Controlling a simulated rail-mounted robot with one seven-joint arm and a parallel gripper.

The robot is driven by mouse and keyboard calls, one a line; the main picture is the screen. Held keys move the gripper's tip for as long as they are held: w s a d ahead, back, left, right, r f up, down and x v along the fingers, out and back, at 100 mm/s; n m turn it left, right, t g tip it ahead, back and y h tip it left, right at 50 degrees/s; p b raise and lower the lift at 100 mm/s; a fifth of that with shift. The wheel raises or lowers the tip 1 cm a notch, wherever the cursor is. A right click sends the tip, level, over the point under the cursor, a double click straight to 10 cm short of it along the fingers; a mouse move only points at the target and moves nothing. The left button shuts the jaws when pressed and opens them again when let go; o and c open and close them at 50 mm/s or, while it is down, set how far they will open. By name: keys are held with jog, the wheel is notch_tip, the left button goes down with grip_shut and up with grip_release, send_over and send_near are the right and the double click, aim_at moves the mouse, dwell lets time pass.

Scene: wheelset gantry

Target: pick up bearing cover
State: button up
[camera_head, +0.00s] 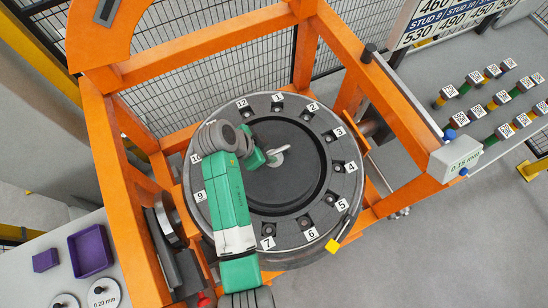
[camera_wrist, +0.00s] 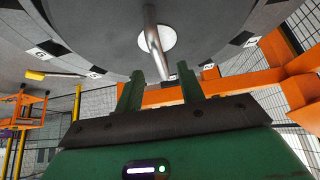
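The bearing cover (camera_head: 300,190) is a large dark round disc with numbered white labels around its rim, seated upright in the orange frame. A metal handle (camera_head: 284,152) sticks out from a pale disc at its centre. In the wrist view the cover (camera_wrist: 90,25) fills the top, and the handle (camera_wrist: 154,40) points down towards my gripper (camera_wrist: 160,80). The two green fingers are apart, with the handle's end roughly between their tips and no grip on it. In the head view my gripper (camera_head: 272,158) is beside the handle, and my arm hides the cover's left part.
The orange frame (camera_head: 205,48) surrounds the cover. A box marked 0.15 mm (camera_head: 455,157) hangs at right, with several coded studs (camera_head: 500,98) beyond. A purple tray (camera_head: 90,250) and labelled discs (camera_head: 103,292) are at lower left.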

aim_at(273, 152)
jog(key=x, duration=0.4)
jog(key=shift+w+d+f, duration=0.15)
jog(key=shift+f, duration=0.05)
grip_shut()
jog(key=shift+r, duration=0.1)
dwell(1.1)
